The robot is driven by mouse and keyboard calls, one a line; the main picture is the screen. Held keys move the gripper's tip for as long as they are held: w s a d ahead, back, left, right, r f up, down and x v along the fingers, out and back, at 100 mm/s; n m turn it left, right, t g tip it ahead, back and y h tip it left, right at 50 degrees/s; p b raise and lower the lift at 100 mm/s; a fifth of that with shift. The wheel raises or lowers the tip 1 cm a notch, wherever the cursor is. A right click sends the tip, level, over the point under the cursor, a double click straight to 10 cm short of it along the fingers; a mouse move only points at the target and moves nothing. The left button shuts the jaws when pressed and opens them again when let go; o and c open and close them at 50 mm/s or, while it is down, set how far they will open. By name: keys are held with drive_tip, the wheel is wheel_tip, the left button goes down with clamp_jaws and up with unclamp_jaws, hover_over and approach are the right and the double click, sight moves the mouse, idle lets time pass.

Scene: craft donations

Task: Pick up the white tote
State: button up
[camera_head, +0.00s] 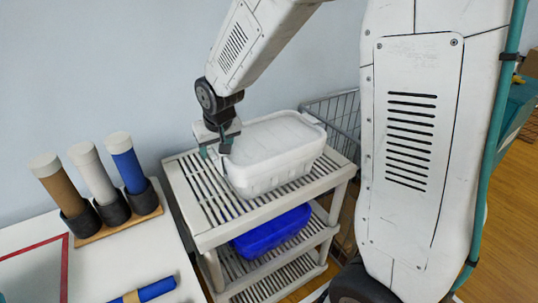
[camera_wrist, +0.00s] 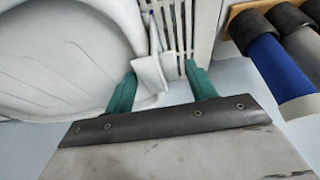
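The white tote (camera_head: 272,160) is a lidded tub on the top shelf of a slatted white cart. Its rounded lid and rim fill the left of the wrist view (camera_wrist: 65,55). My gripper (camera_head: 215,149) points down at the tote's left end. Its two teal fingers stand apart in the wrist view (camera_wrist: 161,75). A white tab or handle (camera_wrist: 150,75) on the tote's end lies between them, close to the left finger, with a gap to the right finger. I cannot tell whether the left finger touches it.
The slatted cart (camera_head: 205,191) holds a blue bin (camera_head: 272,232) on a lower shelf. Left of it, brown, white and blue rolls (camera_head: 128,170) stand in dark cups on a white table (camera_head: 105,258). A wire basket (camera_head: 340,118) stands behind the tote.

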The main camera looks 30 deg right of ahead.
drive_tip(key=c, duration=1)
clamp_jaws()
drive_tip(key=shift+r, duration=0.2)
